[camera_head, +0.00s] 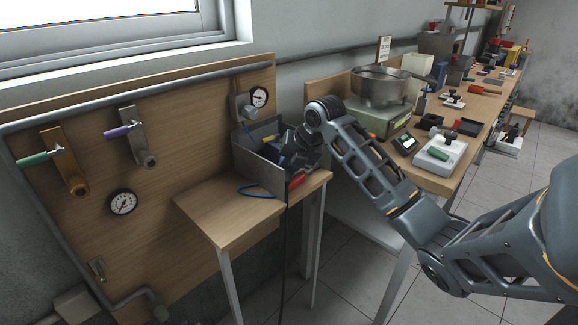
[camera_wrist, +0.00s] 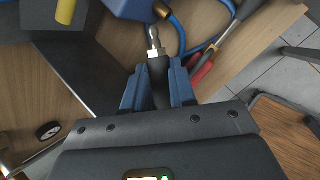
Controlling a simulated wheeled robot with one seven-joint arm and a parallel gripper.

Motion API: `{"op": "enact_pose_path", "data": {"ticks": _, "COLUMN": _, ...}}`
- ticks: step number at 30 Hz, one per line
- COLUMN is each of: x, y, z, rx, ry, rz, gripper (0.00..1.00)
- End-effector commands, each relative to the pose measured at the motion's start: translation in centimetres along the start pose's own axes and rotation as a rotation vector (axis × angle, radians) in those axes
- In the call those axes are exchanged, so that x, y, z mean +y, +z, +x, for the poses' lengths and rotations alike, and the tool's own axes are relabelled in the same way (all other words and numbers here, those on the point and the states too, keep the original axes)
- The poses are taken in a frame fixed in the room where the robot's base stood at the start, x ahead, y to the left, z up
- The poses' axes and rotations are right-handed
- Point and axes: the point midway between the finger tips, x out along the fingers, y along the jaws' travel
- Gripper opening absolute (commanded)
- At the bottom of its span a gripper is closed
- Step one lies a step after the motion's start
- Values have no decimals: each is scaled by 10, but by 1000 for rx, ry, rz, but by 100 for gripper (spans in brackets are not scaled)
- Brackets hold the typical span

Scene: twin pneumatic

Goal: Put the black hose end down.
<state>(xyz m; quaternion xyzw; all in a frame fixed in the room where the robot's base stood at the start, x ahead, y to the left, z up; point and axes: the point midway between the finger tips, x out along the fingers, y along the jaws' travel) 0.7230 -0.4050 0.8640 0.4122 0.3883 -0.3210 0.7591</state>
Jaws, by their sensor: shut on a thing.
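The black hose end (camera_wrist: 157,72) with a metal tip is held between the blue fingers of my gripper (camera_wrist: 158,88) in the wrist view. The metal tip points away from my gripper, toward a blue block (camera_wrist: 130,8); I cannot tell if they touch. In the head view my gripper is over the grey open-topped box (camera_head: 258,172) on the small wooden table, and my arm and the box walls partly hide it. A black hose (camera_head: 283,240) hangs down past the table's front edge in the head view.
A blue hose (camera_head: 258,194) and a red-handled tool (camera_head: 296,182) lie by the box. The left part of the small table (camera_head: 215,215) is clear. Behind it is a board with a green-handled valve (camera_head: 33,158), a purple-handled valve (camera_head: 122,131) and gauges (camera_head: 122,202).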

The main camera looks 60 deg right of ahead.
Motion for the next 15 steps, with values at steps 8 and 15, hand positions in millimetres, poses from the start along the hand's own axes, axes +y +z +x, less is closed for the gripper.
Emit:
{"op": "enact_pose_path", "data": {"ticks": 8, "x": -2, "y": -2, "z": 3, "rx": 7, "ry": -6, "rz": 3, "gripper": 44}}
{"op": "enact_pose_path", "data": {"ticks": 15, "x": -4, "y": -3, "z": 4, "rx": 11, "ry": -11, "rz": 6, "gripper": 51}}
